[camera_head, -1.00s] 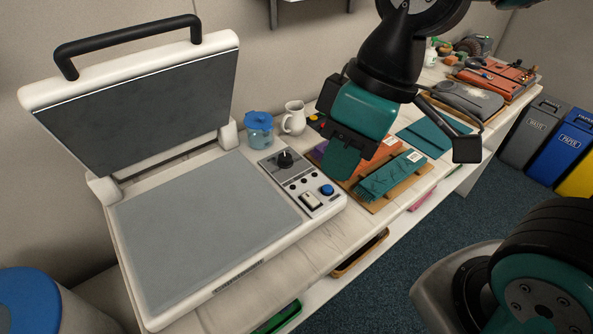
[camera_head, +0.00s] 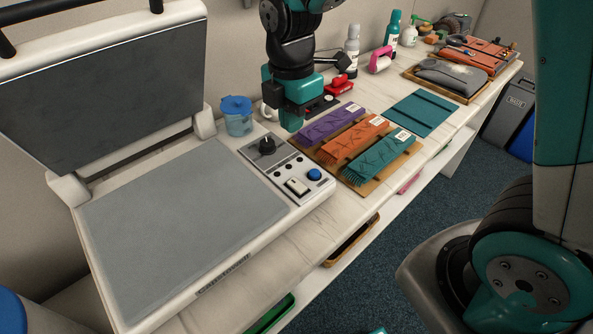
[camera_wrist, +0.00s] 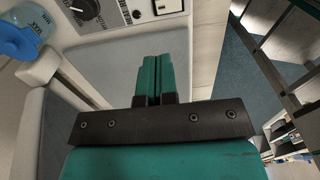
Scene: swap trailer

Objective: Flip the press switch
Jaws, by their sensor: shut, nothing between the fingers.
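The press (camera_head: 120,285) stands open on the bench, its dark upper plate raised and its grey lower plate flat. Its control panel (camera_head: 245,152) is at the right side. The panel's white rocker switch (camera_head: 297,186) sits left of a blue button (camera_head: 314,175) and below a black knob (camera_head: 267,146). My gripper (camera_head: 291,126) is shut and empty. It appears just above and right of the knob in the head view, apart from the switch. In the wrist view, my closed fingers (camera_wrist: 152,77) point toward the panel; the switch (camera_wrist: 168,6) is partly cut off at the top edge.
A blue-lidded jug (camera_head: 238,122) stands behind the panel, with a white mug beside it, partly hidden. Purple, orange and teal fabric pieces lie on a board (camera_head: 372,188) to the right. Bottles (camera_head: 391,32) stand behind. A bare bench strip (camera_head: 330,205) runs along the front.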

